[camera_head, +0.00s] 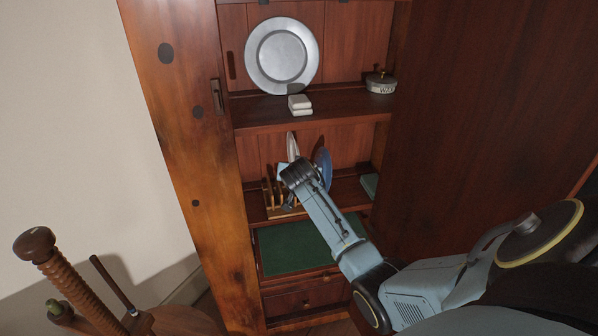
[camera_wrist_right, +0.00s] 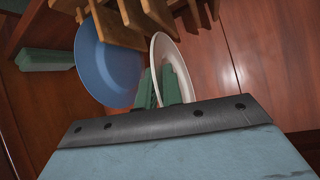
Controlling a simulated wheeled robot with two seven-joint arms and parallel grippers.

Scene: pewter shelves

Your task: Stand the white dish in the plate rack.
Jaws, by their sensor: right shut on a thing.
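The white dish (camera_head: 292,145) is on edge in the middle bay of the cupboard, and it also shows in the wrist view (camera_wrist_right: 181,68). My right gripper (camera_wrist_right: 158,84) is shut on the dish's near edge with its green fingers. The wooden plate rack (camera_head: 271,195) stands on the shelf; its slats (camera_wrist_right: 133,17) show right beside the dish in the wrist view. The dish's far edge lies close to the slats; I cannot tell if it rests in a slot. My right wrist hides part of the rack and dish. My left gripper is out of view.
A blue plate (camera_head: 324,164) stands on edge at the rack, right of the white dish; it also shows in the wrist view (camera_wrist_right: 106,66). A green box (camera_head: 370,185) lies further right. A grey plate (camera_head: 281,55), white blocks (camera_head: 299,104) and a lidded pot (camera_head: 380,84) are above.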

